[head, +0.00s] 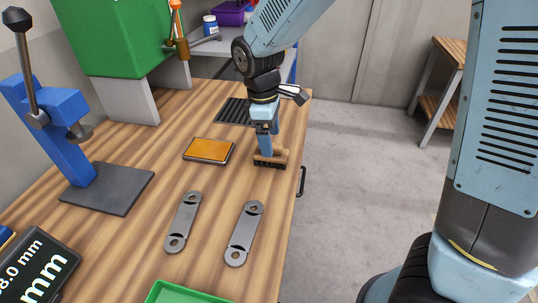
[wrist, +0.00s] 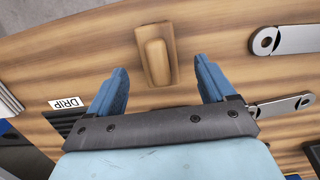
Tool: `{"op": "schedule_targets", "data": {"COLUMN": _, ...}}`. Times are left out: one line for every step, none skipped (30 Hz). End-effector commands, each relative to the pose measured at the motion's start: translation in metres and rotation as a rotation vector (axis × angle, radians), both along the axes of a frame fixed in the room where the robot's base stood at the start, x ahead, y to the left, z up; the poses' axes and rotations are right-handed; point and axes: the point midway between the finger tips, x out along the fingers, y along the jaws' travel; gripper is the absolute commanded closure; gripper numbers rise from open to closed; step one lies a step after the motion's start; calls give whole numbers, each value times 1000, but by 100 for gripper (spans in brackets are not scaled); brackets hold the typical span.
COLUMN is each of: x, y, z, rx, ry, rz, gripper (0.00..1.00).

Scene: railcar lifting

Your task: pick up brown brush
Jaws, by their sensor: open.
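The brown brush (head: 272,158) has a wooden body with dark bristles underneath. It lies on the wooden bench near the right edge in the head view. My gripper (head: 266,146) is over it, its blue fingers partly covering the brush there. In the wrist view the brush (wrist: 155,55) shows from above, with a raised wooden grip along its middle. There my gripper (wrist: 162,80) is open, with one blue finger to each side, and the brush lies ahead of the gap between the fingertips. Nothing is held.
Two grey metal link plates (head: 183,222) lie on the bench (head: 120,240). An orange-topped pad (head: 208,150) is left of the brush, and a black ribbed drip tray (head: 236,111) is behind. A blue press (head: 65,130) stands left. A green tray (head: 185,294) is in front.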

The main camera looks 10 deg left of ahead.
Motion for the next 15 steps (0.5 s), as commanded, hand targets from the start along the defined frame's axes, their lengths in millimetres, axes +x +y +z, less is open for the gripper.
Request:
{"op": "schedule_targets", "data": {"x": 0, "y": 0, "z": -2, "rx": -1, "ry": 1, "rz": 0, "gripper": 17}}
{"op": "schedule_targets", "data": {"x": 0, "y": -1, "z": -4, "rx": -2, "ry": 1, "rz": 0, "gripper": 17}}
{"op": "schedule_targets", "data": {"x": 0, "y": -1, "z": -7, "rx": -2, "ry": 1, "rz": 0, "gripper": 17}}
{"op": "schedule_targets", "data": {"x": 0, "y": -1, "z": -10, "rx": -3, "ry": 1, "rz": 1, "gripper": 17}}
{"op": "schedule_targets", "data": {"x": 0, "y": -1, "z": -14, "rx": -2, "ry": 1, "rz": 1, "gripper": 17}}
{"op": "schedule_targets", "data": {"x": 1, "y": -2, "z": -19, "rx": -3, "ry": 1, "rz": 2, "gripper": 17}}
{"op": "schedule_targets", "data": {"x": 1, "y": -3, "z": -24, "rx": -4, "ry": 1, "rz": 1, "gripper": 17}}
{"op": "schedule_targets", "data": {"x": 2, "y": -3, "z": -28, "rx": -3, "ry": 1, "rz": 0, "gripper": 17}}
{"op": "schedule_targets", "data": {"x": 2, "y": -3, "z": -33, "rx": -3, "ry": 1, "rz": 1, "gripper": 17}}
{"op": "schedule_targets", "data": {"x": 2, "y": -4, "z": -37, "rx": -3, "ry": 1, "rz": 1, "gripper": 17}}
{"op": "schedule_targets", "data": {"x": 2, "y": -4, "z": -41, "rx": -3, "ry": 1, "rz": 1, "gripper": 17}}
{"op": "schedule_targets", "data": {"x": 2, "y": -5, "z": -45, "rx": -3, "ry": 1, "rz": 1, "gripper": 17}}
{"op": "schedule_targets", "data": {"x": 2, "y": -5, "z": -47, "rx": -2, "ry": 1, "rz": 1, "gripper": 17}}
{"op": "schedule_targets", "data": {"x": 2, "y": -5, "z": -49, "rx": -1, "ry": 0, "rz": 1, "gripper": 17}}
{"op": "schedule_targets", "data": {"x": 2, "y": -6, "z": -51, "rx": 0, "ry": 0, "rz": 1, "gripper": 17}}
